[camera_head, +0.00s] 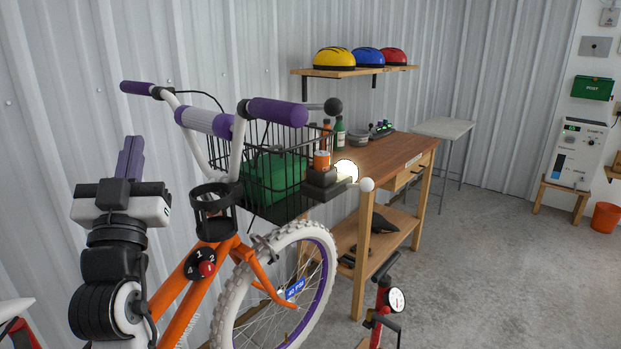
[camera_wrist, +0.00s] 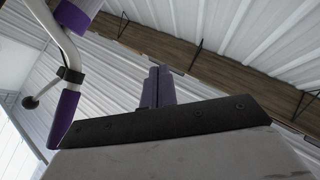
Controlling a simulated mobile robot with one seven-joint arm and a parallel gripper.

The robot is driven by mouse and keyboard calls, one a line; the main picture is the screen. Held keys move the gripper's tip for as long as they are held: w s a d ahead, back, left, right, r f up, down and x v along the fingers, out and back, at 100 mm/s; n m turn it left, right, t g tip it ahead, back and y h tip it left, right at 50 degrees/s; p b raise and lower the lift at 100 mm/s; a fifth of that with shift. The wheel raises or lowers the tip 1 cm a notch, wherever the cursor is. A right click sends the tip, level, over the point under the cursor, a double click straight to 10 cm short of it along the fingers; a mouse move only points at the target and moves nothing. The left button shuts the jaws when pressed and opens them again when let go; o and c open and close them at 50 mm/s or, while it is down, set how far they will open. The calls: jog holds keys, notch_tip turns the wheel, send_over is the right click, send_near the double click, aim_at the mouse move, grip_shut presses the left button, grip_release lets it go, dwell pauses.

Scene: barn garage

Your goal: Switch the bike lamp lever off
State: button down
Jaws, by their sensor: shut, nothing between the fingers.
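The bike lamp (camera_head: 345,171) glows white at the front of a dark block below the basket, with an orange cylinder (camera_head: 321,160) on top. A rod with a black ball end (camera_head: 333,106) sticks out to the right by the right purple handlebar grip (camera_head: 277,112); a ball-ended rod (camera_wrist: 30,102) also shows at the left of the wrist view. I cannot tell for sure which part is the lamp lever. My gripper (camera_head: 131,155) is upright at the left of the handlebar, apart from it, its purple fingers together and empty. They also show in the wrist view (camera_wrist: 158,88).
The orange bike has a wire basket (camera_head: 228,150) holding a green box and a black cup holder (camera_head: 212,212). A wooden workbench (camera_head: 400,147) stands behind it. A red pump (camera_head: 383,300) stands at the right. The concrete floor further right is open.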

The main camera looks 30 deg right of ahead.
jog(key=s+d+f+m+g+h, duration=0.2)
jog(key=d+g, duration=0.4)
jog(key=d, duration=0.4)
jog(key=s+d+f+m+g+h, duration=0.2)
jog(key=d+f+m+g+h, duration=0.1)
jog(key=d, duration=0.7)
jog(key=s+d+f+m+g+h, duration=0.2)
jog(key=d+m+g+h, duration=0.3)
jog(key=d, duration=0.6)
jog(key=f+m+g, duration=0.1)
jog(key=m+g, duration=0.1)
jog(key=g, duration=0.1)
jog(key=shift+s+f+m+g, duration=0.25)
jog(key=shift+s+m+g, duration=0.05)
jog(key=shift+s+m, duration=0.1)
notch_tip(320, 180, up, 2)
jog(key=p, duration=0.4)
send_over(365, 179)
jog(key=s, duration=0.3)
jog(key=shift+w+a+f+p, duration=0.15)
jog(key=shift+w+f, duration=0.1)
jog(key=shift+f, duration=0.45)
jog(key=shift+w+a+f+p, duration=0.1)
jog(key=shift+w+a+f, duration=0.15)
jog(key=shift+f, duration=0.45)
jog(key=shift+w+a+f+p, duration=0.1)
jog(key=shift+w+f, duration=0.15)
jog(key=shift+f, duration=0.45)
